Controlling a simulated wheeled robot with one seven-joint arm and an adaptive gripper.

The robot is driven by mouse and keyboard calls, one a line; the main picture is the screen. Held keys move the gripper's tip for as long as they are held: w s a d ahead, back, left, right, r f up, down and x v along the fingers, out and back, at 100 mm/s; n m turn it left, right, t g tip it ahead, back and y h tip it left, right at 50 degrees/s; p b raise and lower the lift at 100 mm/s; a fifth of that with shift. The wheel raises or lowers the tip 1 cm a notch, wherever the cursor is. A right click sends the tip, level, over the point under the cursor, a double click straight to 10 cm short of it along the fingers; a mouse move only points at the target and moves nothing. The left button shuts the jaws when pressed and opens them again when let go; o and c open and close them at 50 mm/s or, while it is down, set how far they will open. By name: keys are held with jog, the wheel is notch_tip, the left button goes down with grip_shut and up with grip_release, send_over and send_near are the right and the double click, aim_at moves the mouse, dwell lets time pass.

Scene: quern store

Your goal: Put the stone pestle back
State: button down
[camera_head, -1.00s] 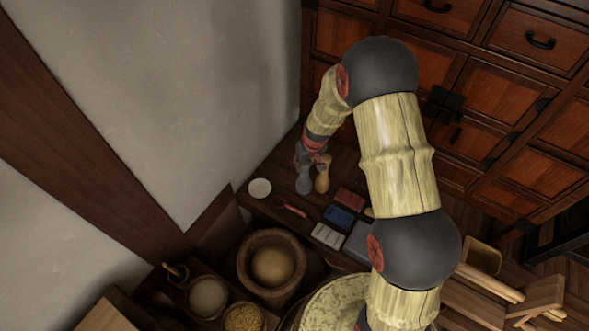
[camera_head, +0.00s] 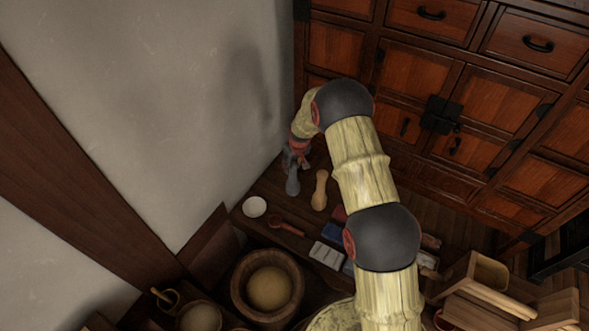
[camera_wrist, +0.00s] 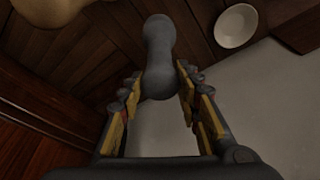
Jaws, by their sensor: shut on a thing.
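The grey stone pestle (camera_head: 293,183) hangs below my gripper (camera_head: 297,158) in the head view, near the wall end of the dark wooden bench. In the wrist view the pestle (camera_wrist: 158,50) lies between the two fingers of my gripper (camera_wrist: 158,80), which is shut on it. I cannot tell whether its lower end touches the bench. A light wooden pestle (camera_head: 320,190) stands to its right, a small gap away.
A white dish (camera_head: 254,207) and a reddish spoon (camera_head: 286,226) lie close by on the bench (camera_head: 270,184). A wooden mortar (camera_head: 243,290) stands in front. The pale wall (camera_head: 190,130) is near on the left, the drawer cabinet (camera_head: 405,85) behind.

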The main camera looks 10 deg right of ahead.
aim_at(293, 179)
jog(key=shift+w+f, duration=0.35)
jog(key=shift+w, duration=0.2)
notch_tip(293, 179, down, 4)
jog(key=shift+r+b, duration=0.25)
jog(key=shift+b, duration=0.9)
jog(key=shift+r, duration=0.15)
jog(key=c, duration=1.7)
grip_release()
jog(key=shift+s+f, duration=0.1)
jog(key=shift+f, duration=0.2)
jog(key=o, duration=0.4)
jog(key=shift+o, duration=0.2)
